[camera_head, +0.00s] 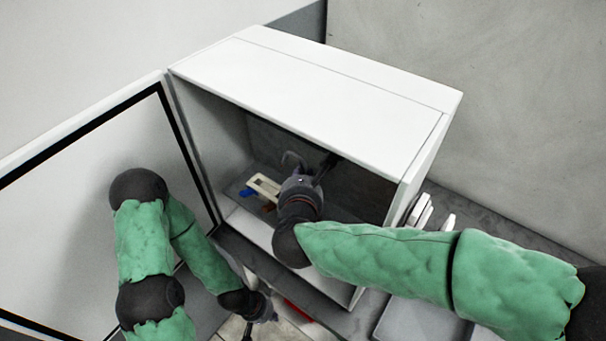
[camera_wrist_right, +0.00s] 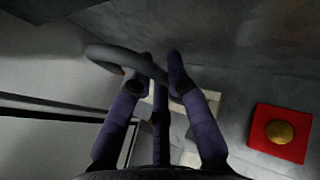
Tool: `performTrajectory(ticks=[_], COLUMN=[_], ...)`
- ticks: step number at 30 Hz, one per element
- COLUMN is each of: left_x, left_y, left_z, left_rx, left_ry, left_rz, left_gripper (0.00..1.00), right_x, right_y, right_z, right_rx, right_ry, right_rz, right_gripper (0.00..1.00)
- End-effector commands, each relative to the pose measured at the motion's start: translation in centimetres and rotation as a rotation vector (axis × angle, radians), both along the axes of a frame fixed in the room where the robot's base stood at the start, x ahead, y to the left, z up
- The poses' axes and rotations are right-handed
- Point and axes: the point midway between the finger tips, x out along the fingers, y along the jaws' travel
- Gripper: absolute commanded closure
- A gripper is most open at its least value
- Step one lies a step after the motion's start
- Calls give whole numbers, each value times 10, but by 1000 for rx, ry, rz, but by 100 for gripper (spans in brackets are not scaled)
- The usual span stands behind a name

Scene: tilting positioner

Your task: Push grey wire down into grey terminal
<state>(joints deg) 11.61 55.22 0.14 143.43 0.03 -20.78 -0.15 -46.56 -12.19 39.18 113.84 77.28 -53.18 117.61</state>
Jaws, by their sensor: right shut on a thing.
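The grey wire (camera_wrist_right: 118,55) is a thick curved piece crossing between the fingertips of my right gripper (camera_wrist_right: 161,64) in the right wrist view. The right gripper is shut on it. In the head view the right gripper (camera_head: 312,172) is inside the white cabinet, and a bit of the grey wire (camera_head: 291,157) shows beside it. A pale block (camera_head: 264,185) lies near the gripper, with a blue part (camera_head: 247,192) at its end. I cannot make out the grey terminal; the fingers and wrist cover much of that area. My left gripper (camera_head: 262,308) is low, outside the cabinet; its jaws are unclear.
The white cabinet (camera_head: 330,75) has walls and a roof close around my right arm. Its door (camera_head: 85,190) stands open at the left. A red box with a gold button (camera_wrist_right: 281,132) is at the right in the wrist view. A grey tray (camera_head: 420,322) lies at lower right.

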Motion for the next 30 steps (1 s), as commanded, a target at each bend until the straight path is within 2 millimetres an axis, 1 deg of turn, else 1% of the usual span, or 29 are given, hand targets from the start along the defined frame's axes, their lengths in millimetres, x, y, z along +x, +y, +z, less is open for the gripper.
performTrajectory(ticks=[15,30], left_x=[0,0], left_y=[0,0], left_z=[-6,-6], left_rx=[0,0], left_ry=[0,0], left_rz=[0,0], left_gripper=[100,100], right_x=[0,0], right_y=[0,0], right_z=[-1,0], right_rx=[0,0], right_ry=[0,0], right_rz=[0,0], right_gripper=[100,100])
